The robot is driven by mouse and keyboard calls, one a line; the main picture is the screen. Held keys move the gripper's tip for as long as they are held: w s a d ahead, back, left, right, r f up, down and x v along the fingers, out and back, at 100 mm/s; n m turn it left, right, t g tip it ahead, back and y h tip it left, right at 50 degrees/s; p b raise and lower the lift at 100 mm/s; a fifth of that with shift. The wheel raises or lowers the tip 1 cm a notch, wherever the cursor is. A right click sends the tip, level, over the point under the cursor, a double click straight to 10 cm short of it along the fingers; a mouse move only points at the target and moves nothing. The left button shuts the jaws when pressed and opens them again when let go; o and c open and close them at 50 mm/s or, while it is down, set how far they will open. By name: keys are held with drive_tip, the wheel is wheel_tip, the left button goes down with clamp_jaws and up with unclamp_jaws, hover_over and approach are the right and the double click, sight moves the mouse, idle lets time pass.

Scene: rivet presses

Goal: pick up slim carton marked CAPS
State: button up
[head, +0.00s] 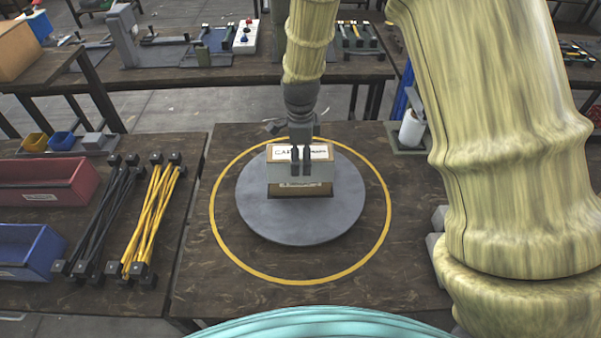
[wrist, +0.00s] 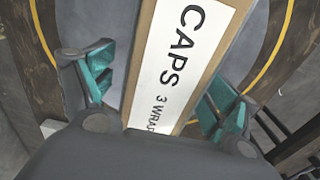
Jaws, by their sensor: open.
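The slim carton marked CAPS (head: 281,173) stands on a grey round plate (head: 262,219) in the head view. It has brown edges and a white label on top. My gripper (head: 301,162) is over the carton, pointing down. Its teal-padded fingers (wrist: 158,98) are open, one on each side of the carton, with a gap visible at the left. Contact at the right is hard to tell.
A yellow ring (head: 213,230) circles the plate on the dark table. To the left lie yellow (head: 154,215) and black (head: 108,215) rod bundles, a red bin (head: 45,182) and a blue bin (head: 30,250). A white roll (head: 411,128) stands at the right.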

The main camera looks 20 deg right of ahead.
drive_tip(key=shift+w+d+f+p, duration=0.15)
drive_tip(key=shift+f+p, duration=0.1)
drive_tip(key=shift+f, duration=0.4)
drive_tip(key=shift+s+d+f+p, duration=0.1)
drive_tip(key=shift+d+f+p, duration=0.1)
drive_tip(key=shift+f, duration=1)
drive_tip(key=c, duration=1.4)
